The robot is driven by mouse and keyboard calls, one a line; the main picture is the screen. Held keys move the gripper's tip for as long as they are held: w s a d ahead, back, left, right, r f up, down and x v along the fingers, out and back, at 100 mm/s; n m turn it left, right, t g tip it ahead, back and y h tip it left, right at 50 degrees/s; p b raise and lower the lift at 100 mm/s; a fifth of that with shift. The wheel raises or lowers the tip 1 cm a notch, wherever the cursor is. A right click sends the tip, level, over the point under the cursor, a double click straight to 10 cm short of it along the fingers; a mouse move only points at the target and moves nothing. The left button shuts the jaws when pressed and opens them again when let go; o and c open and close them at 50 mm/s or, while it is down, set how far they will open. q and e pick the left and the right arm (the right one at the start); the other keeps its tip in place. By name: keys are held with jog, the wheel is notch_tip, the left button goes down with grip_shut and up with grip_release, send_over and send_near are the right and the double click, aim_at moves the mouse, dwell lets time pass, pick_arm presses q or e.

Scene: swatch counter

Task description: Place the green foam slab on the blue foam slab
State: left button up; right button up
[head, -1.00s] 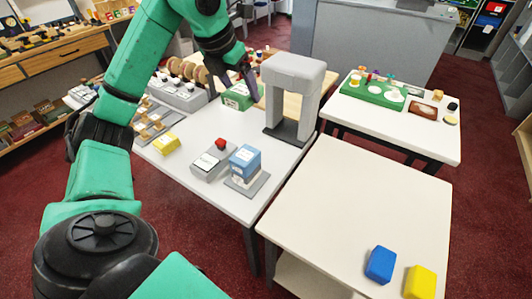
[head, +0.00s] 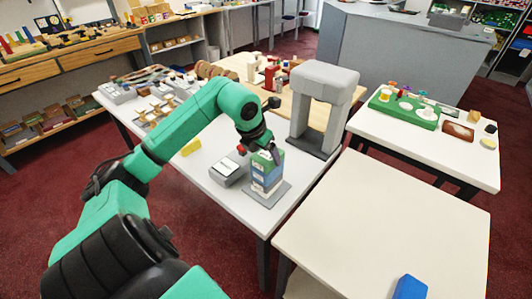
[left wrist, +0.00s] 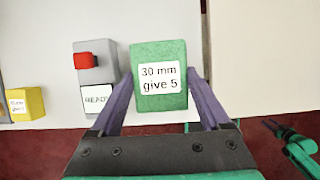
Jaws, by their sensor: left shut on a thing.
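The green foam slab (head: 272,154) is between the fingers of my left gripper (head: 265,151), which is shut on it. In the left wrist view the green slab (left wrist: 160,105) shows a white label reading "30 mm give 5", with a finger of my left gripper (left wrist: 160,82) on each side. In the head view it is right over the blue foam slab (head: 264,170), which stands with white labels on a grey plate (head: 278,196). I cannot tell whether green and blue touch. The blue slab is hidden in the left wrist view.
A grey box with a red button (head: 228,172) stands just left of the blue slab. A grey arch (head: 320,105) rises behind to the right. A yellow block (head: 191,147) lies to the left. Another blue block (head: 410,288) is on the mostly clear front table (head: 385,220).

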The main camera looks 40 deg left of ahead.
pick_arm(q)
jog(key=shift+f, duration=0.15)
jog(key=o, duration=1)
jog(key=shift+o, duration=0.9)
jog(key=shift+r+p, duration=0.3)
jog(key=shift+r, duration=0.1)
jog(key=b+v, duration=0.2)
jog(key=v, duration=0.9)
jog(key=shift+s+r, duration=0.2)
jog(key=shift+r, duration=0.1)
pick_arm(e)
jog(key=shift+a+f, duration=0.15)
jog(key=shift+f, duration=0.75)
